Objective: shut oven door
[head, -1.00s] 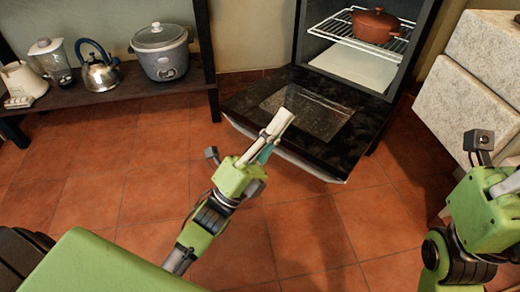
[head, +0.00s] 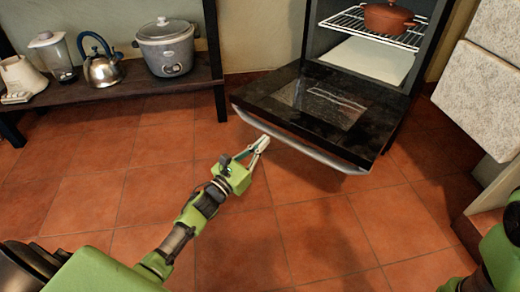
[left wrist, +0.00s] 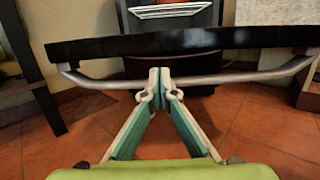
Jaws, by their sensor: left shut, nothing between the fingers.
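The oven door (head: 365,135) is black with a window and hangs open, folded down and tilted slightly up at its free edge. A grey bar handle (head: 300,147) runs along that edge. My left gripper (head: 264,140) is shut and empty, at the left part of the handle in the head view. In the left wrist view the shut fingertips (left wrist: 158,74) are at the handle bar (left wrist: 215,80), below the door's edge (left wrist: 200,40). I cannot tell whether they touch it. The oven cavity (head: 372,58) is open behind the door. My right gripper is out of view.
A red-brown pot (head: 387,17) stands on the wire rack (head: 368,27) inside the oven. A dark shelf (head: 110,101) at left holds a slow cooker (head: 166,50), kettle (head: 103,68) and blender. A pale stone-fronted cabinet (head: 474,95) stands at right. The tiled floor ahead is clear.

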